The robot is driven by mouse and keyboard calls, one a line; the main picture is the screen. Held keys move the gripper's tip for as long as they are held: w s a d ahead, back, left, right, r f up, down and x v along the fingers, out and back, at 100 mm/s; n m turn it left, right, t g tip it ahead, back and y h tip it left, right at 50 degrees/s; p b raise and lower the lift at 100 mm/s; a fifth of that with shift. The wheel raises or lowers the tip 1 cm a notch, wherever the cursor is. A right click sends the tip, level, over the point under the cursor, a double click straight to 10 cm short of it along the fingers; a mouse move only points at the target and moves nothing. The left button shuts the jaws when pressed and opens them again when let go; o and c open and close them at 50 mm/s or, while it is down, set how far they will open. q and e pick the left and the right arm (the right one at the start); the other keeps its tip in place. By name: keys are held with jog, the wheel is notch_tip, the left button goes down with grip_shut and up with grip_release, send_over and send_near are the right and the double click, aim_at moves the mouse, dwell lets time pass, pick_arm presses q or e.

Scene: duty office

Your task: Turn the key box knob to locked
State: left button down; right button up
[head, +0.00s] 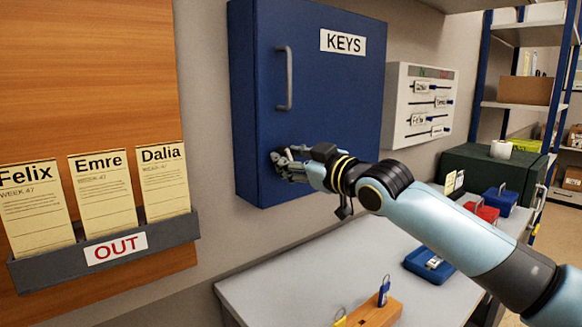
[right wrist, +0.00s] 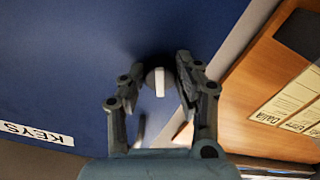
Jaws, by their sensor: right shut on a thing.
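The blue key box (head: 330,95) hangs on the wall with a KEYS label and a grey vertical handle (head: 289,78); its door looks closed. My right gripper (head: 283,160) is at the lower left of the door, shut on the knob. The bar runs roughly up and down in that view. No lock markings can be read around the knob. My left gripper is out of view.
An OUT tray (head: 105,250) with name cards is left of the box. A white board with name sliders (head: 420,103) is to its right.

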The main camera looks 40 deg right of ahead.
jog(key=n+b, duration=0.2)
jog(key=n, duration=0.1)
jog(key=shift+n, duration=0.4)
jog(key=n+b, duration=0.1)
jog(key=n, duration=0.2)
jog(key=shift+d+n, duration=0.1)
jog(key=shift+n, duration=0.2)
jog(key=n+b, duration=0.2)
jog(key=n, duration=0.3)
jog(key=shift+r+n, duration=0.15)
jog(key=shift+n, duration=0.15)
jog(key=shift+b, duration=0.3)
jog(key=o, duration=1.1)
jog(key=shift+o, duration=0.2)
